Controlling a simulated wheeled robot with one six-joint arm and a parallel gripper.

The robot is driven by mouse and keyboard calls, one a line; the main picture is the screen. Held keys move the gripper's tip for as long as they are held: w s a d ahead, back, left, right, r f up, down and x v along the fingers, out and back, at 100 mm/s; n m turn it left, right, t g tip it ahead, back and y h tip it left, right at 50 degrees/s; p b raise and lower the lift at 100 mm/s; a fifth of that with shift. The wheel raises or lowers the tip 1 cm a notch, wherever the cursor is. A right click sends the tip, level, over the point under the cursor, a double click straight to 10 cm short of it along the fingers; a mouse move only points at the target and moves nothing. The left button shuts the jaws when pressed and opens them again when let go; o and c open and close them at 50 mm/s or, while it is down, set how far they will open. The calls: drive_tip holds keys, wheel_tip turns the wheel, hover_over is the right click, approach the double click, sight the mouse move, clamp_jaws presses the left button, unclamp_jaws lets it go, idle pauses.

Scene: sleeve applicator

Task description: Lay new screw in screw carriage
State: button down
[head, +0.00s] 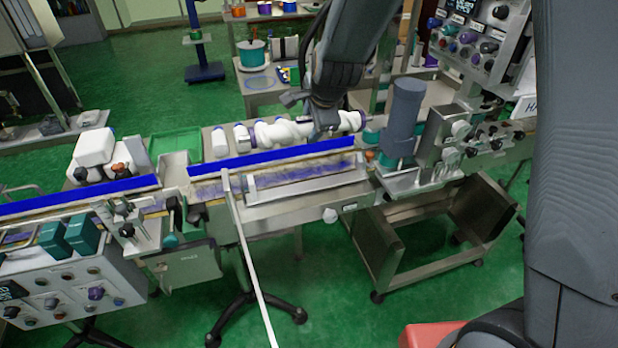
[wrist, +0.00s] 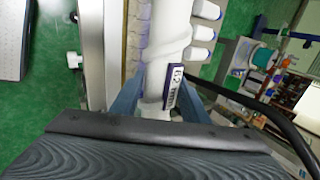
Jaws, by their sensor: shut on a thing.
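The new screw (head: 285,133) is white with a spiral thread and lies level above the conveyor, just behind the long blue rail. A metal bracket (head: 310,188) stands along the conveyor's front edge. I cannot tell whether it is the screw carriage.
The blue rail (head: 272,157) runs along the conveyor. White bottles (head: 220,142) stand behind it on the left. A grey cylinder (head: 405,112) and metal machine head (head: 442,140) stand right of the screw. A green tray (head: 175,143) lies at back left.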

drive_tip(key=b, duration=0.2)
hover_over(311, 182)
wheel_tip(311, 182, down, 4)
drive_tip(key=shift+f, duration=5.05)
drive_tip(key=shift+f, duration=0.1)
drive_tip(key=c, duration=1)
unclamp_jaws()
